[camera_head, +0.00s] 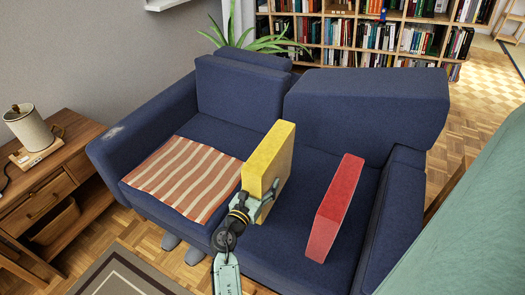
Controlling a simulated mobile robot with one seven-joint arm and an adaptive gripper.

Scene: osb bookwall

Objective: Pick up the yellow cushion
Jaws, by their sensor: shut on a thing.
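The yellow cushion (270,160) is a thick square block, upright and edge-on over the middle of the blue sofa (222,128). My gripper (258,196) is at its lower near edge, shut on it. The fingertips are partly hidden against the cushion. I cannot tell whether the cushion's underside touches the seat.
A red cushion (334,210) stands on the seat to the right. A striped cloth (183,177) lies on the left seat. A wooden side table (62,170) with a jug (29,128) is at the left. A full bookshelf (352,32) stands behind. A pale green surface fills the right edge.

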